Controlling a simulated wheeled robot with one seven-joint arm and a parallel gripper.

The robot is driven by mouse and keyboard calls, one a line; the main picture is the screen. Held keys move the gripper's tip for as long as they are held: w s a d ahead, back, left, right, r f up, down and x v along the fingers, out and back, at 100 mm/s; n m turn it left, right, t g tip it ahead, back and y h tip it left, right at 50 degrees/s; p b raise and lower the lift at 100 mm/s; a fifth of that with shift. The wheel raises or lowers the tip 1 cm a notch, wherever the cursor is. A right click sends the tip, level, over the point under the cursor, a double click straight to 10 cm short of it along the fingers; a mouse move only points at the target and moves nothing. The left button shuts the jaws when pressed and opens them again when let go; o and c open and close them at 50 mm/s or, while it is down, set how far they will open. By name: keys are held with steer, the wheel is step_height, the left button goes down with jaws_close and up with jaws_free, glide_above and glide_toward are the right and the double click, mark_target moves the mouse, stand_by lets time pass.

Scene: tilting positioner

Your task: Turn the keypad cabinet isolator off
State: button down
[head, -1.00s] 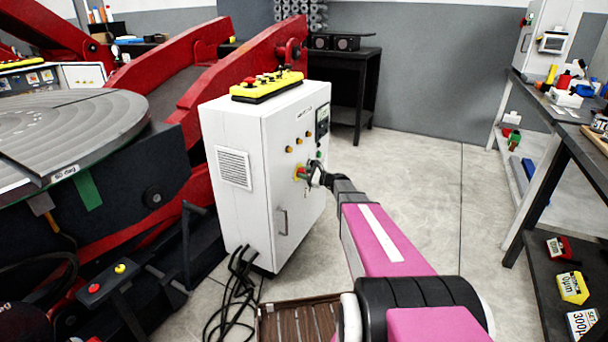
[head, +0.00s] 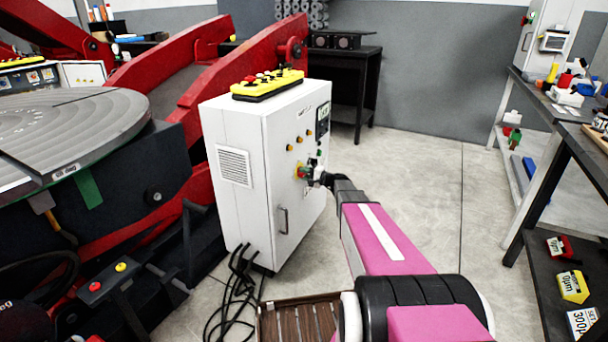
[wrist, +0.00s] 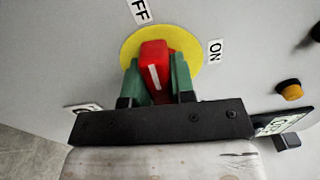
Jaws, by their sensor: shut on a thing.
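The white cabinet (head: 240,190) stands in the middle of the head view, its door facing right. Its isolator has a red handle (wrist: 155,66) on a yellow round plate (wrist: 190,47). The isolator also shows in the head view (head: 300,172), partly covered by my gripper. My gripper (wrist: 157,82) is shut on the red handle, with one green finger on each side of it. The white line on the handle points up and slightly left in the wrist view, roughly toward the OFF label (wrist: 139,10). The ON label (wrist: 215,51) is to the right.
A yellow pendant (head: 268,84) lies on the cabinet top. A door handle (head: 283,220) sticks out below the isolator. Black cables (head: 237,290) lie at the cabinet's foot. The red-armed positioner (head: 180,75) is left; a workbench (head: 570,130) is right.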

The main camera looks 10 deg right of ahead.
steer(key=shift+f+n, duration=0.1)
steer(key=shift+n, duration=0.4)
steer(key=c, duration=1)
jaws_free()
steer(key=shift+o, duration=0.2)
steer(key=v, duration=1.1)
